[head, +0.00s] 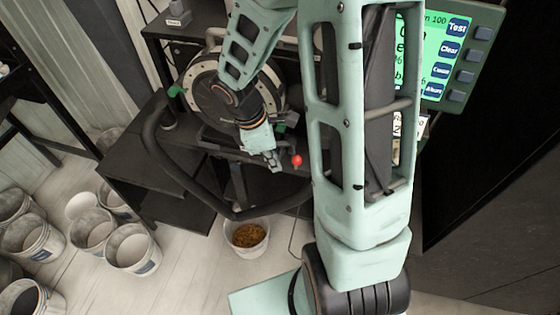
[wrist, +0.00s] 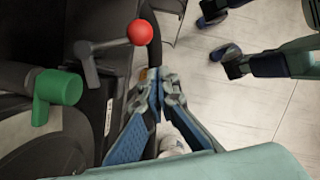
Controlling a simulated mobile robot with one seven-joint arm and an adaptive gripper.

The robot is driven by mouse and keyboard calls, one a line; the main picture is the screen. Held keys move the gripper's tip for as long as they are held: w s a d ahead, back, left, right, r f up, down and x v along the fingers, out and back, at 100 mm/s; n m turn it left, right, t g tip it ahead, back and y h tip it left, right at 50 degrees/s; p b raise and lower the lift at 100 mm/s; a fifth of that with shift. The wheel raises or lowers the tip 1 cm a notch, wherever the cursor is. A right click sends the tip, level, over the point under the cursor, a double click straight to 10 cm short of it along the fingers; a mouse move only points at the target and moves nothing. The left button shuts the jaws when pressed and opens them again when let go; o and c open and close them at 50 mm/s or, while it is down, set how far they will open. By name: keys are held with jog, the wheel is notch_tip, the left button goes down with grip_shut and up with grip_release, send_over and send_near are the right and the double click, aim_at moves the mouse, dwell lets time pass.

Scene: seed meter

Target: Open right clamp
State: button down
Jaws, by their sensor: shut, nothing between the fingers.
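The right clamp shows as a green handle (head: 281,128) at the lower right edge of the round seed meter (head: 205,92) in the head view. In the wrist view the green clamp handle (wrist: 58,88) is large at the left. My gripper (head: 274,164) is just below the right clamp in the head view. In the wrist view my gripper (wrist: 158,82) has its blue-padded fingertips together, to the right of the clamp handle and apart from it. Nothing is held. The left clamp (head: 177,90) is green and sits on the meter's left side.
A red-ball lever (head: 296,160) stands close beside my gripper; its ball (wrist: 140,32) is above the fingertips in the wrist view. A black tube frame (head: 165,175) curves in front. A bucket with brown contents (head: 246,237) stands below. A green screen (head: 428,60) is at upper right.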

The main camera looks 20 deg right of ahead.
jog(key=a+v, duration=0.1)
jog(key=v, duration=0.9)
jog(key=shift+p, duration=0.3)
jog(key=shift+a+f, duration=0.1)
jog(key=shift+a, duration=0.05)
